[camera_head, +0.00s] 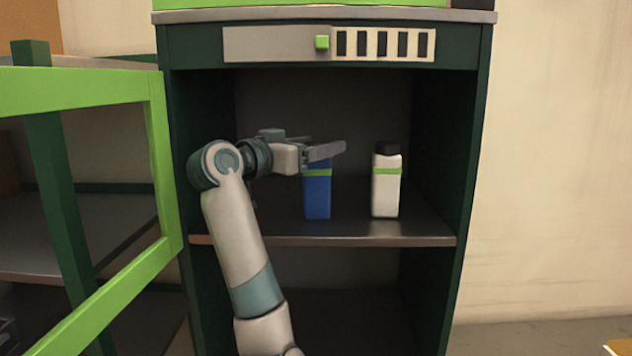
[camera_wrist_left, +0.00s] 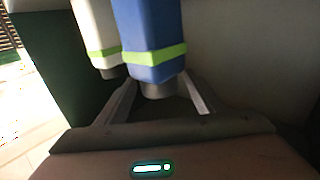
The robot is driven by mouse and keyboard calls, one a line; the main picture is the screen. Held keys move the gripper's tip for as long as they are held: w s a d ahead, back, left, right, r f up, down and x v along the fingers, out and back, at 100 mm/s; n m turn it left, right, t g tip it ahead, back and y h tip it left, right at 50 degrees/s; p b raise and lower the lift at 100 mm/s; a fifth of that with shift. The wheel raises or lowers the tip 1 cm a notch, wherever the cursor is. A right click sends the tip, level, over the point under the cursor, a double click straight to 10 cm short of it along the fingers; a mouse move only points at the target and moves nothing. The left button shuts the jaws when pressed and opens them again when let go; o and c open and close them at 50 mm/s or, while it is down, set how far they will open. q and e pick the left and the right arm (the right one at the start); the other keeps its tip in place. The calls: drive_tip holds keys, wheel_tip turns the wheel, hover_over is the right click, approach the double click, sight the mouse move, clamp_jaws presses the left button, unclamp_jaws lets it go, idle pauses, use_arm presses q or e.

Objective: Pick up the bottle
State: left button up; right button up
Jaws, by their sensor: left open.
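A blue bottle (camera_head: 317,197) with a green band stands upright on the cabinet's middle shelf. A white bottle (camera_head: 386,192) with a green band and black cap stands to its right. My left gripper (camera_head: 328,150) is at the height of the blue bottle's top and hides its cap in the head view. In the left wrist view the picture is inverted, and the blue bottle (camera_wrist_left: 150,30) has its cap end between or just beyond the open fingers (camera_wrist_left: 163,92). I cannot tell whether they touch it. The white bottle (camera_wrist_left: 97,30) also shows there. My right gripper is out of view.
The shelf (camera_head: 420,232) sits inside a dark green cabinet (camera_head: 468,150) whose side walls bound the space. A green-framed door (camera_head: 165,160) stands open at the left. A panel (camera_head: 385,45) with slots and a green knob runs above the opening.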

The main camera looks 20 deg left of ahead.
use_arm(q)
clamp_jaws()
drive_tip(key=shift+r, duration=0.2)
drive_tip(key=shift+r+b, duration=0.75)
drive_tip(key=shift+b, duration=0.15)
wheel_tip(320, 180, up, 2)
drive_tip(key=shift+b, duration=0.75)
drive_tip(key=s+d+r+b, duration=0.6)
drive_tip(key=s+d+r, duration=0.1)
drive_tip(key=d, duration=0.2)
drive_tip(key=shift+s, duration=0.2)
drive_tip(key=shift+r, duration=0.1)
